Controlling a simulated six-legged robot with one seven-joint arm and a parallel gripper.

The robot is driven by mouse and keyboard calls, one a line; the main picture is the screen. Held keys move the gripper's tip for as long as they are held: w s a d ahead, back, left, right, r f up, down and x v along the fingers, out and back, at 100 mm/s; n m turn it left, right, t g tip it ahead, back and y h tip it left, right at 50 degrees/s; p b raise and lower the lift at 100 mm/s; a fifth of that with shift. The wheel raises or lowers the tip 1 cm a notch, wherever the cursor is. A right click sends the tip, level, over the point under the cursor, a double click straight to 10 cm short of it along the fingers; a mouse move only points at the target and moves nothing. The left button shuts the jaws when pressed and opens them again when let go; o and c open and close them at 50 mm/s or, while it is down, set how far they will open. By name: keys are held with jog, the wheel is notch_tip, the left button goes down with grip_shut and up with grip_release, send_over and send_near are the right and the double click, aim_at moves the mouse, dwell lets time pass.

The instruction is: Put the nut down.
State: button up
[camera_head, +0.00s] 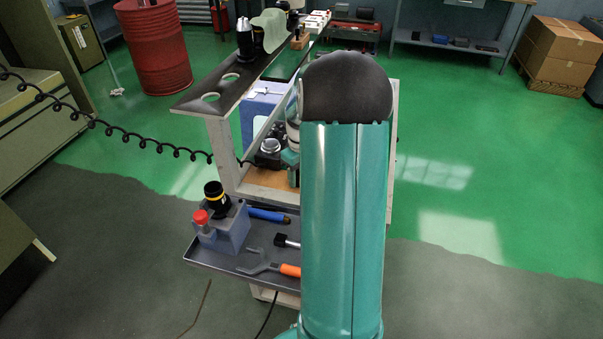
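A round silver, ring-like piece (271,146) shows inside the cart's open middle bay; it may be the nut, but it is too small to be sure. It is at a dark, blocky part (270,159) beside my teal wrist, which looks like my gripper. I cannot make out the fingers, or whether they are shut on the silver piece. My large teal arm link fills the centre and hides the right part of the cart.
The cart's dark top shelf (222,83) has round holes and black tool holders at its far end. The lower grey tray (225,262) holds a grey-blue block (226,228) with a red knob, a blue-handled tool (268,216) and an orange-handled wrench (268,266). A coiled black cable (120,135) crosses at left.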

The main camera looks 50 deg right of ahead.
jog(key=shift+a+f, duration=0.35)
jog(key=shift+a, duration=0.15)
notch_tip(320, 180, up, 14)
jog(key=shift+d+f, duration=0.15)
jog(key=shift+d, duration=0.1)
jog(key=a+r+t, duration=0.1)
jog(key=a+r, duration=0.4)
jog(key=a, duration=0.7)
jog(key=s+a+t, duration=0.1)
jog(key=s+a, duration=0.3)
jog(key=a, duration=0.3)
jog(key=s+a+r+t, duration=0.1)
jog(key=s+a+t, duration=0.1)
jog(key=s+a, duration=0.3)
jog(key=s+a+r+t, duration=0.1)
jog(key=s+a, duration=0.3)
jog(key=a, duration=0.7)
jog(key=shift+s+a+n, duration=0.15)
jog(key=shift+n, duration=0.15)
jog(key=c, duration=0.7)
